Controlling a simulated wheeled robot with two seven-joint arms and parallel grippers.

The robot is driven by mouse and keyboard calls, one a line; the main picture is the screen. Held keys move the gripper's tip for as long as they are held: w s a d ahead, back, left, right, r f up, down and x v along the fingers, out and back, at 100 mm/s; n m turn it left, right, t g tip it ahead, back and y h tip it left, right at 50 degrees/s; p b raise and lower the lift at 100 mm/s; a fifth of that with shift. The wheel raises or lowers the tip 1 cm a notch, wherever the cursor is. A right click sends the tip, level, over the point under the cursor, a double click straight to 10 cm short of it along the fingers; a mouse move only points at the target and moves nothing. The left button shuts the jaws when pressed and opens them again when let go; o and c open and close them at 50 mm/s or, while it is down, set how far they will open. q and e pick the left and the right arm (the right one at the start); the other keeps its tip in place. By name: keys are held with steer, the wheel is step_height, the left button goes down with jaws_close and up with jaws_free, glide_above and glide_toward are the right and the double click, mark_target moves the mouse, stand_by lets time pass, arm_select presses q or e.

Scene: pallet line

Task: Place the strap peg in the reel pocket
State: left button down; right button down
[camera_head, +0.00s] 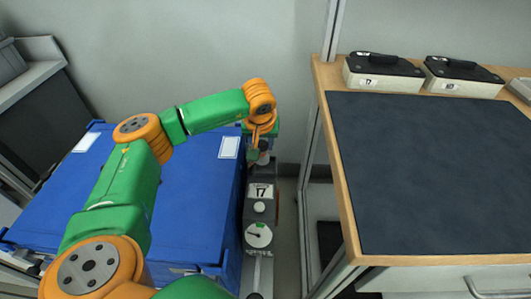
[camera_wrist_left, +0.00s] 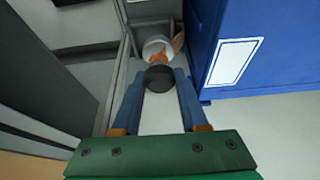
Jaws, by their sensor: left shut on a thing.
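My left gripper (camera_head: 262,156) is at the far end of the narrow grey machine, beside the blue crate. In the left wrist view its two blue fingers (camera_wrist_left: 160,76) are shut on a dark round-ended piece (camera_wrist_left: 160,79), which I take for the strap peg. Just beyond the peg is a pale round part (camera_wrist_left: 156,46) with orange pieces by it, perhaps the reel pocket. I cannot tell whether the peg touches it or is inside it. In the head view my wrist and hand hide the peg. My right gripper is not in view.
The grey machine (camera_head: 259,209) carries a "17" label and a round dial. A large blue crate (camera_head: 190,215) stands close on its left. On the right is a wooden table with a dark mat (camera_head: 430,170), two black-topped boxes (camera_head: 383,73) at its back. Bare floor shows between machine and table.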

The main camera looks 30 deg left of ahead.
mark_target(265, 154)
arm_select(q)
steer(key=f, duration=0.1)
steer(key=w+f, duration=0.1)
steer(key=f, duration=0.2)
steer(key=shift+w+d+f, duration=0.1)
steer(key=shift+w+f, duration=0.15)
steer(key=shift+f, duration=0.1)
steer(key=shift+c, duration=2.2)
jaws_free()
steer(key=shift+f, duration=0.1)
steer(key=v, duration=1.2)
steer(key=shift+p, duration=0.4)
